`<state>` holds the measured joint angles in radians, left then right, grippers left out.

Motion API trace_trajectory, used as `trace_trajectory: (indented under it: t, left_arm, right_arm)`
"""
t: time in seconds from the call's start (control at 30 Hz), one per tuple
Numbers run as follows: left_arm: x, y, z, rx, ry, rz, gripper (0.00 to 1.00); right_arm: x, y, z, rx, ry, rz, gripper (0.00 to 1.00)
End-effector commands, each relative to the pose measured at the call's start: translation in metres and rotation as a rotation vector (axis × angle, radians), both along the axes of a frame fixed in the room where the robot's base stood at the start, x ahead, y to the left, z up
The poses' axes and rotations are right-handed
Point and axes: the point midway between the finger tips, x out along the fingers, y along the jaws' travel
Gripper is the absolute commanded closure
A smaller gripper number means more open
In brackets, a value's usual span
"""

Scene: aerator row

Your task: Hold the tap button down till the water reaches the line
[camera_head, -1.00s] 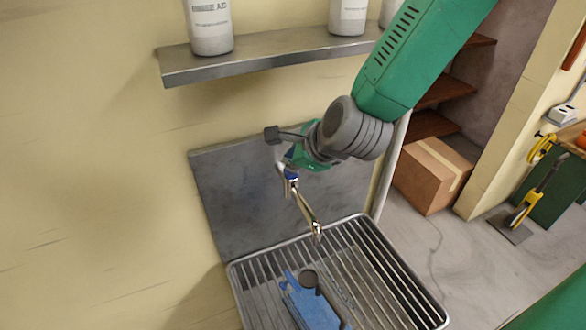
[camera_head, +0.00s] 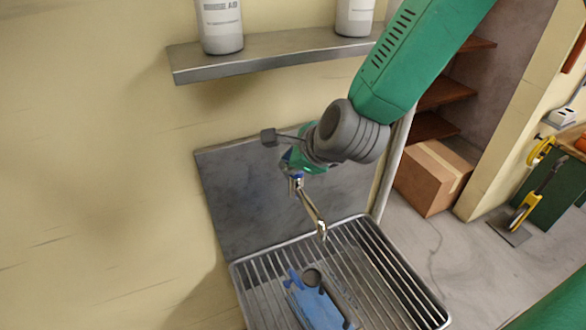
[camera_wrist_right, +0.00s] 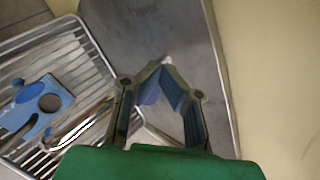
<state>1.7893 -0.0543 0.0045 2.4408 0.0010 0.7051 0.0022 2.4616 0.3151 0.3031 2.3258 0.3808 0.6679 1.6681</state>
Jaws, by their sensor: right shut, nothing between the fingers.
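The chrome tap (camera_head: 310,208) stands out from a grey metal splashback (camera_head: 240,195), its spout over a wire drain rack (camera_head: 375,265). A small blue part (camera_head: 297,177) shows at the tap's top. My right gripper (camera_head: 289,164) is shut and empty, right at the tap's top. I cannot tell whether its tips press the button. A blue object (camera_head: 318,307) with a dark round spot lies on the rack. No water line or stream is discernible. My left gripper is not in view.
A metal shelf (camera_head: 270,58) with white bottles (camera_head: 220,25) juts from the wall above the tap. A cardboard box (camera_head: 432,178) stands on the floor at the right, under brown shelves.

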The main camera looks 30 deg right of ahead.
Motion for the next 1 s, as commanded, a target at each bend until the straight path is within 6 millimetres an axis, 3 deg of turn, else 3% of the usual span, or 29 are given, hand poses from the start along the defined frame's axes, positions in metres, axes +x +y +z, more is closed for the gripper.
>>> trace_trajectory:
  t: [1.0]
  left_arm:
    - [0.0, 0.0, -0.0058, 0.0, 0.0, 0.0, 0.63]
  right_arm:
    - [-0.0005, 0.0005, -0.0092, 0.004, 0.002, -0.002, 1.0]
